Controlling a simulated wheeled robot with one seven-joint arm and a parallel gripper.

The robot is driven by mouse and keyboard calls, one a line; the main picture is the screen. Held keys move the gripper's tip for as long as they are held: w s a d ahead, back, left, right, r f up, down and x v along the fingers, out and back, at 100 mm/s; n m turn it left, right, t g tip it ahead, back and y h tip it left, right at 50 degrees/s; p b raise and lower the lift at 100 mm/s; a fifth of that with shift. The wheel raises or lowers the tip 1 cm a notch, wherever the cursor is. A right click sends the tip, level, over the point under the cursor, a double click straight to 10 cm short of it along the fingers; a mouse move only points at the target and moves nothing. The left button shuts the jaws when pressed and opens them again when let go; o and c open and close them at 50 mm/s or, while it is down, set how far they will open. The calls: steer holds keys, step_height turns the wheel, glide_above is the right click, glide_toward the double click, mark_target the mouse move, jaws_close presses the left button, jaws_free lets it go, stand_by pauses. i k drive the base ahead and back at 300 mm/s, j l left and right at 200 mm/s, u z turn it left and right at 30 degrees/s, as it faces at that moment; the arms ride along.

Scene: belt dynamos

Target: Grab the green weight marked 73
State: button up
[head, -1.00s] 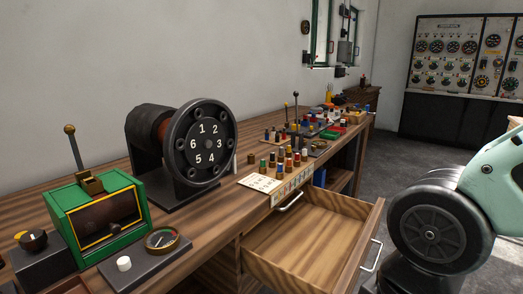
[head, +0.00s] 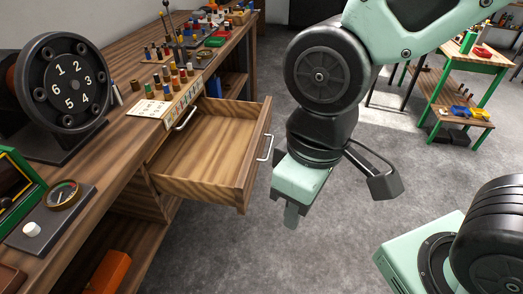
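Several small coloured cylindrical weights (head: 175,70) stand in a cluster on the wooden bench, behind a cream label card (head: 149,108). A small dark greenish weight (head: 149,91) appears at the near left of the cluster, but no 73 can be read at this size. My gripper (head: 291,217) hangs over the grey floor, right of the open drawer and well apart from the weights. It points down, and I cannot see a gap between its fingers. Nothing shows held in it.
An empty wooden drawer (head: 212,150) stands pulled out from the bench with a metal handle (head: 266,147). A green-legged table (head: 470,75) stands at the back right. Floor between is clear.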

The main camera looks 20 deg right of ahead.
mark_target(148, 89)
steer(key=i+l+u, duration=0.1)
steer(key=u, duration=0.3)
steer(key=l+u, duration=0.1)
steer(key=u, duration=0.3)
steer(key=i+l+u, duration=0.1)
steer(key=u, duration=0.3)
steer(key=i+l+u, duration=0.15)
steer(key=l+u, duration=0.25)
steer(key=l, duration=0.8)
steer(key=l+u, duration=0.4)
steer(key=l, duration=0.8)
